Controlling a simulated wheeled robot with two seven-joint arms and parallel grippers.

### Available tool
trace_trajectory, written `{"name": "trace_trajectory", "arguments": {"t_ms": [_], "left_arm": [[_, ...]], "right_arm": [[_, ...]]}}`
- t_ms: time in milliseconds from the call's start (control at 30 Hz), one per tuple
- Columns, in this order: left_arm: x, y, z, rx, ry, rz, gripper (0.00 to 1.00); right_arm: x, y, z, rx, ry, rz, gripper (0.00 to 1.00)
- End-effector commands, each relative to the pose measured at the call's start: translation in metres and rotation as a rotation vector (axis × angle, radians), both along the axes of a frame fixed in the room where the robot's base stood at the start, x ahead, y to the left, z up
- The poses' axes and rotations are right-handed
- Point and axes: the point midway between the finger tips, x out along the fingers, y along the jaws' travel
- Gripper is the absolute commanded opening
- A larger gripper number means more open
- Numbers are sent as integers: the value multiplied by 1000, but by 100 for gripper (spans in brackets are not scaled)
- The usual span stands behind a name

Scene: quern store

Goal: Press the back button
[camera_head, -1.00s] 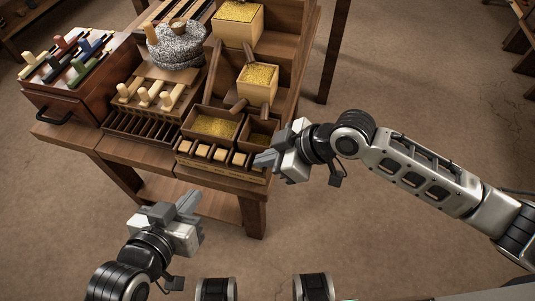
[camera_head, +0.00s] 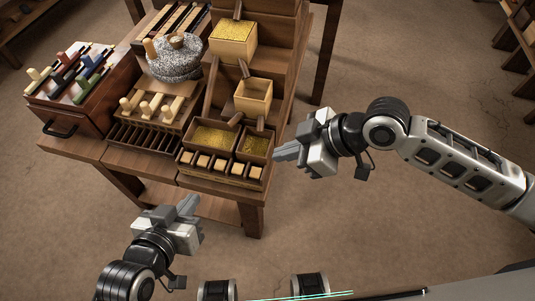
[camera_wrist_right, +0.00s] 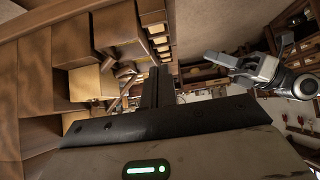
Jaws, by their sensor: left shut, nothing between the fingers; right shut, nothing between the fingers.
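A row of several pale wooden blocks (camera_head: 220,165) sits in slots along the front edge of the stepped wooden unit; they look like buttons. Markings on the strip below them are too small to read, so I cannot tell which is the back button. My right gripper (camera_head: 278,154) is shut and empty, just right of the unit's front right corner, pointing left. Its dark fingers show in the right wrist view (camera_wrist_right: 157,88). My left gripper (camera_head: 193,207) is shut and empty in front of the table, well below the blocks; it also shows in the right wrist view (camera_wrist_right: 212,60).
Behind the blocks are grain-filled compartments (camera_head: 214,137), a middle box (camera_head: 254,97) and an upper grain box (camera_head: 233,38). A stone quern (camera_head: 174,62), a pegged rack (camera_head: 150,107) and a drawer chest (camera_head: 72,106) stand left. Floor right of the table is open.

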Motion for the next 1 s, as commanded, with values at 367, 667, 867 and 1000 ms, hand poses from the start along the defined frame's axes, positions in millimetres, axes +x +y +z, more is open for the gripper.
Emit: {"name": "trace_trajectory", "arguments": {"t_ms": [367,667,867,1000], "left_arm": [[-1,0,1,0,4,0,0],[-1,0,1,0,4,0,0],[-1,0,1,0,4,0,0],[-1,0,1,0,4,0,0]], "right_arm": [[-8,-23,26,2,-1,1,0],[-8,-23,27,3,-3,0,0],[-7,-23,27,3,-3,0,0],[-7,-23,27,3,-3,0,0]]}}
